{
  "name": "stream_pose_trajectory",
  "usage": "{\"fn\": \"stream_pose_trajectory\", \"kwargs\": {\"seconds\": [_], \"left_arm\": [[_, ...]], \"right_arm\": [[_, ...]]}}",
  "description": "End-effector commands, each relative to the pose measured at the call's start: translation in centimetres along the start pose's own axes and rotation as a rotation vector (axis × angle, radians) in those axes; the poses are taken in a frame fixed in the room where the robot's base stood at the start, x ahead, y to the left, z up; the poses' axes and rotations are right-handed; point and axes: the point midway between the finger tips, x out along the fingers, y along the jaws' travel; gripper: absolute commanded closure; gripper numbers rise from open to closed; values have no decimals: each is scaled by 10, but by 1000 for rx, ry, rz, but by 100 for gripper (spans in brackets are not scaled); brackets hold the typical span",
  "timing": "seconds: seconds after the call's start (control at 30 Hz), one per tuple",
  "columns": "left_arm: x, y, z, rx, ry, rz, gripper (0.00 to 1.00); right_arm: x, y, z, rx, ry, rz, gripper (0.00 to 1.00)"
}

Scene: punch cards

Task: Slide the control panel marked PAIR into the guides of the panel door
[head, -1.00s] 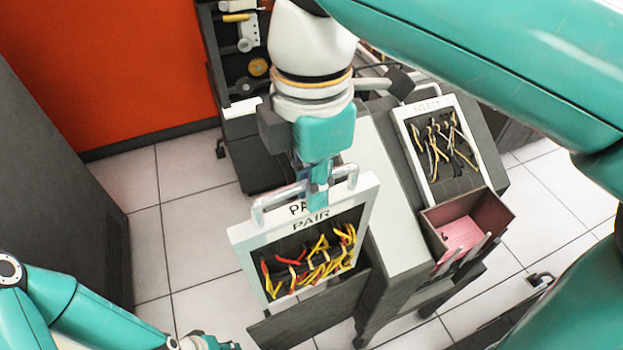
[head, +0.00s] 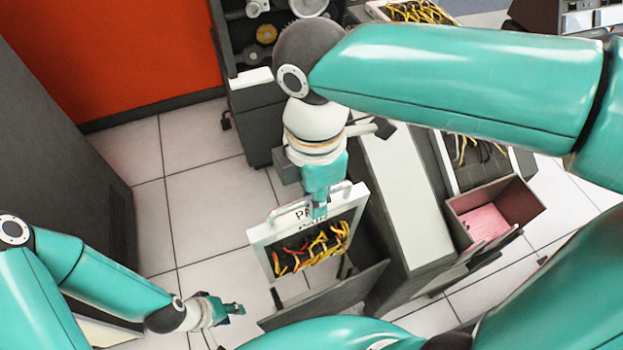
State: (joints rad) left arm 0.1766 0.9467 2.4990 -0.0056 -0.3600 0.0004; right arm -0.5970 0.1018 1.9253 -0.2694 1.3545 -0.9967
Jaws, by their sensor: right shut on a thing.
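The PAIR control panel (head: 259,239) is a white frame with a top handle, and red and yellow wires in its dark middle. It hangs slightly tilted in the centre of the head view. My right gripper (head: 319,210) is shut on its handle from above and covers part of the lettering. The dark panel door (head: 335,297) stands swung out from the machine, just below the panel in the picture. Floor shows between them on the left; on the right I cannot tell whether they touch. My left gripper (head: 238,308) is empty, left of the door; its jaw opening is unclear.
The grey machine (head: 390,190) stands right of the panel. Another wired panel (head: 478,160) sits on it, above a bin of pink cards (head: 487,222). A dark cabinet (head: 60,170) is at the left. Tiled floor (head: 200,215) lies open between.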

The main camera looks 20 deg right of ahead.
Motion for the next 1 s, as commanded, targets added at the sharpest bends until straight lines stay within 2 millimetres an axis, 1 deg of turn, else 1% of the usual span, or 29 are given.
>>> {"fn": "stream_pose_trajectory", "kwargs": {"seconds": [0.27, 0.63, 0.8, 1.0], "left_arm": [[14, -5, 0, 0, 0, 0, 63], [42, -15, 0, 0, 0, 0, 63], [46, -17, 0, 0, 0, 0, 63], [46, -17, 0, 0, 0, 0, 63]], "right_arm": [[17, 1, 1, 4, 4, 6, 100], [48, 2, 2, 5, 4, 6, 100], [54, 2, 2, 5, 4, 6, 100], [54, 2, 2, 5, 4, 6, 100]]}}
